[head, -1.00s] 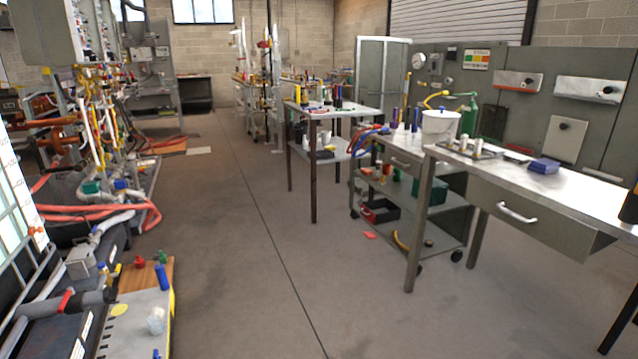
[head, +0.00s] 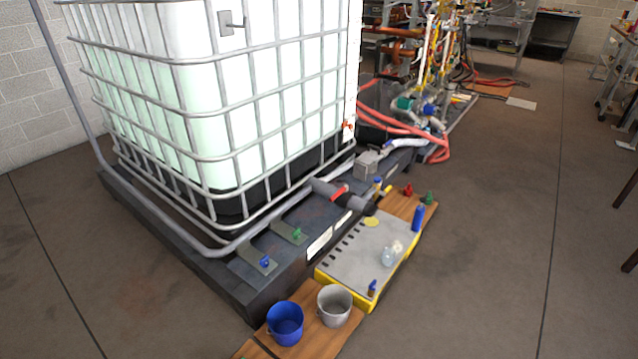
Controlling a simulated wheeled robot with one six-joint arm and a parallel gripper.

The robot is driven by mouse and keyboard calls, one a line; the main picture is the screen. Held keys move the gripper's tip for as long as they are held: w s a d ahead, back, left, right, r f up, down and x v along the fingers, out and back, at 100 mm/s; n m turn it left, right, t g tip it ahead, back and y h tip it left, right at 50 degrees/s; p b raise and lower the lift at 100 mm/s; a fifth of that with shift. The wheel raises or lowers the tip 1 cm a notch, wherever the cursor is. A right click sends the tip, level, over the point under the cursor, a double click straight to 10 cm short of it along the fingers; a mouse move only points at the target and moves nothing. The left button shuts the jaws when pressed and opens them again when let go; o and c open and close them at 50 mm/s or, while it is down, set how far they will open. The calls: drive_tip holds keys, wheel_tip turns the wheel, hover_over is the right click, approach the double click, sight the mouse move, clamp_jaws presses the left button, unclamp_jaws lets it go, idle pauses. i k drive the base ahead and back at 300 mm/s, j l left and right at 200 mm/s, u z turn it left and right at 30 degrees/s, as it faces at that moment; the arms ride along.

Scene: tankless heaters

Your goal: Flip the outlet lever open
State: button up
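A white caged tank (head: 200,110) stands on a dark base at the left of the head view. My gripper is not in view.
Below the outlet lie a grey and yellow platform (head: 345,262) with small bottles and wooden boards (head: 312,322) with a blue bucket (head: 285,323) and a grey bucket (head: 334,305). Red hoses (head: 440,150) lie behind. The floor (head: 490,240) at right is clear.

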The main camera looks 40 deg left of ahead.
sight(345, 189)
drive_tip(key=i+u, duration=0.45)
drive_tip(key=i+l+u, duration=0.3)
drive_tip(key=i+u, duration=0.15)
drive_tip(key=i+l+u, duration=0.95)
drive_tip(key=u, duration=0.2)
drive_tip(key=i+l+u, duration=0.15)
drive_tip(key=l+u, duration=0.25)
drive_tip(key=l, duration=0.15)
drive_tip(key=i+l+u, duration=0.1)
drive_tip(key=l+u, duration=0.6)
drive_tip(key=l, duration=0.65)
